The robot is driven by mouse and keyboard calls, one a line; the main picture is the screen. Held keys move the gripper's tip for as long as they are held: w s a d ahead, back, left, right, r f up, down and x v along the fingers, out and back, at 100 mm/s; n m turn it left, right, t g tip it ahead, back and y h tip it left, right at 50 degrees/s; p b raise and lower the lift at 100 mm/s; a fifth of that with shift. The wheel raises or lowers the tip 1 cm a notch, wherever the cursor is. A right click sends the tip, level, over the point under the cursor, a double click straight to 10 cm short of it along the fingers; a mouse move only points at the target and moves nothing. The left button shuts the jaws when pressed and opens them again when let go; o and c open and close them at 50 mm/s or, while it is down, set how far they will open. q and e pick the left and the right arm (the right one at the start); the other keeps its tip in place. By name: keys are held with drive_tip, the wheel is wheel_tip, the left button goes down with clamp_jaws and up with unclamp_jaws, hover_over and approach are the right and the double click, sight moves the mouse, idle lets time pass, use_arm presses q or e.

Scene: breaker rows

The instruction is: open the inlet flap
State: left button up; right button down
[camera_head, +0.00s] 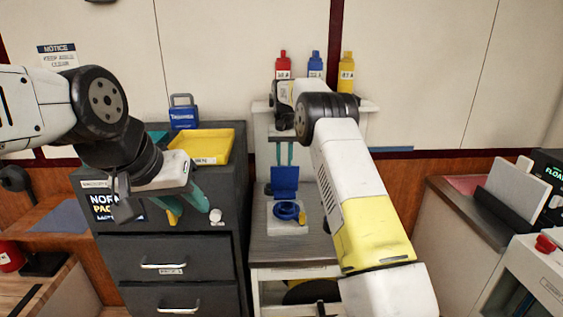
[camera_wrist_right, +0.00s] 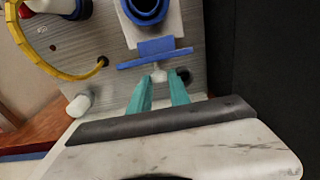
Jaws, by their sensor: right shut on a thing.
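The inlet flap is a blue square plate (camera_head: 285,180) standing upright behind a blue ring-shaped inlet (camera_head: 287,211) on a white block. In the right wrist view the flap (camera_wrist_right: 155,51) is seen nearly edge-on, with the open inlet ring (camera_wrist_right: 146,9) beyond it. My right gripper (camera_wrist_right: 160,77) has its teal fingers close together on a small pale knob at the flap's near side. In the head view its fingertips (camera_head: 284,160) are just above and behind the flap. My left gripper (camera_head: 183,208) hangs in front of the dark cabinet with its fingers apart.
Red, blue and yellow bottles (camera_head: 346,73) stand on the shelf behind. A yellow tray (camera_head: 203,146) lies on the drawer cabinet (camera_head: 170,246) at left. In the wrist view a yellow cable (camera_wrist_right: 45,67) curves over the grey worktop (camera_wrist_right: 103,38).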

drive_tip(key=shift+w, duration=0.1)
drive_tip(key=c, duration=1.3)
unclamp_jaws()
drive_tip(key=shift+o, duration=0.2)
drive_tip(key=shift+r, duration=0.1)
wheel_tip(320, 180, up, 4)
drive_tip(key=shift+f, duration=0.2)
drive_tip(key=s+a+r, duration=0.1)
drive_tip(key=s, duration=1.5)
drive_tip(key=shift+a, duration=0.15)
drive_tip(key=shift+r, duration=0.1)
